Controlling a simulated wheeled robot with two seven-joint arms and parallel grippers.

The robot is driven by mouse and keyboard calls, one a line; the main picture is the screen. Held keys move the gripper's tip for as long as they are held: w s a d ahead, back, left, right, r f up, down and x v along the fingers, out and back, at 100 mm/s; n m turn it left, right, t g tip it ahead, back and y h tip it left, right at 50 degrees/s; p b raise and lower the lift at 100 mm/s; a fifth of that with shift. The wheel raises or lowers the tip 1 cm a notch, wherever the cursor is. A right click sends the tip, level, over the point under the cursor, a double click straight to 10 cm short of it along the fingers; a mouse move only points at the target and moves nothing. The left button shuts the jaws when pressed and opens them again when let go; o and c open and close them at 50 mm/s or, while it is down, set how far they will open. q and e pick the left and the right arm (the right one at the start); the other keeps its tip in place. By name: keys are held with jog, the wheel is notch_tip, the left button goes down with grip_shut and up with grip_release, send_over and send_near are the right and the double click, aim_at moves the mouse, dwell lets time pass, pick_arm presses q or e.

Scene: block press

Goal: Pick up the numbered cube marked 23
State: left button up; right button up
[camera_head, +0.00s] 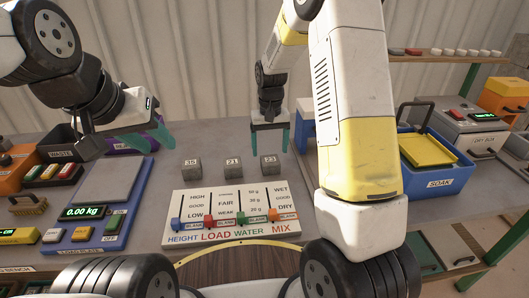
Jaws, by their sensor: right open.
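The grey cube marked 23 (269,166) sits on the grey table behind the label board, at the right end of a row of three cubes. The cube marked 21 (233,168) and the cube marked 35 (191,168) stand to its left. My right gripper (270,148) is open, with its teal fingers pointing down just above and behind the cube marked 23. The cube is not held. My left gripper (156,144) is up to the left of the cubes, its teal fingers apart and nothing seen between them.
A white board with coloured sliders (232,214) lies in front of the cubes. A blue scale (100,205) stands to the left. A blue SOAK bin (432,175) with a yellow tray stands to the right, partly behind my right arm. The table around the cubes is clear.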

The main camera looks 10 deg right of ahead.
aim_at(270, 159)
notch_tip(270, 159, down, 6)
jog(key=shift+s+d+f, duration=0.1)
jog(key=shift+f, duration=0.1)
jog(key=shift+c, duration=0.4)
grip_shut()
